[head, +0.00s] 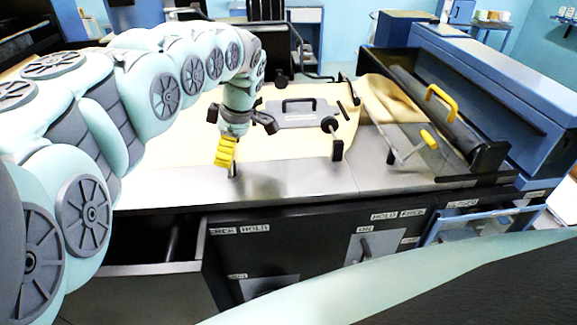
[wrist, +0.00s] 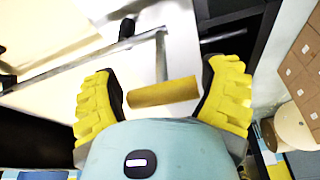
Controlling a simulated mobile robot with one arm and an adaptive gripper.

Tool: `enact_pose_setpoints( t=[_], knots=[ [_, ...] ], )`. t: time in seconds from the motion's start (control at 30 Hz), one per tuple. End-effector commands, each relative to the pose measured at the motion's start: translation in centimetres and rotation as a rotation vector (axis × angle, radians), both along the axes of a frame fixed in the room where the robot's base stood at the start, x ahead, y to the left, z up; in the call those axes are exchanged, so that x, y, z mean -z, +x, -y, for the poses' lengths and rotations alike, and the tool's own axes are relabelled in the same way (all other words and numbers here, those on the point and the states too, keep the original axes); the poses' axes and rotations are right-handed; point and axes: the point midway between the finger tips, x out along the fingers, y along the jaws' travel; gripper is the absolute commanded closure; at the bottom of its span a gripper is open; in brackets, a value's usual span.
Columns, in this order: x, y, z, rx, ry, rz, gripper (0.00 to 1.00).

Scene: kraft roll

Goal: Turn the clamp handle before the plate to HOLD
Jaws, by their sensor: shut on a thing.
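A grey plate (head: 300,113) with a black grip lies on the paper on the bench. My gripper (head: 226,152) is low over the bench's front edge, left of the plate, in the head view. In the wrist view my gripper (wrist: 162,95) has its yellow fingers on both ends of the yellow clamp handle (wrist: 162,92), shut on it. A grey lever arm (wrist: 161,55) runs from this handle to a long bar. In the head view my fingers hide the handle. A FREE/HOLD label (head: 240,229) is on the front panel below; I cannot tell which mark the handle lines up with.
A black-knobbed rod (head: 334,140) stands between. A blue machine (head: 490,95) fills the right. An open drawer (head: 150,268) juts out below my arm.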

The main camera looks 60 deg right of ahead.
Motion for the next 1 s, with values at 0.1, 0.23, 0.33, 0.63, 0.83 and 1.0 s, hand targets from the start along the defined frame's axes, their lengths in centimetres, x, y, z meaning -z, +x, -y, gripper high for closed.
enact_pose_setpoints(
  t=[0.1, 0.23, 0.33, 0.63, 0.83, 1.0],
  knots=[
    [1.0, -0.9, 0.4, -0.004, 0.000, -0.011, 0.65],
    [1.2, -1.3, 0.8, -0.003, -0.002, -0.014, 0.65],
    [1.1, -1.5, 0.9, -0.005, -0.001, -0.014, 0.65],
    [1.1, -1.7, 1.1, -0.003, -0.001, -0.014, 0.65],
    [1.0, -1.7, 1.1, -0.003, 0.000, -0.015, 0.66],
    [1.0, -1.7, 1.1, -0.004, 0.000, -0.015, 0.66]
  ],
)
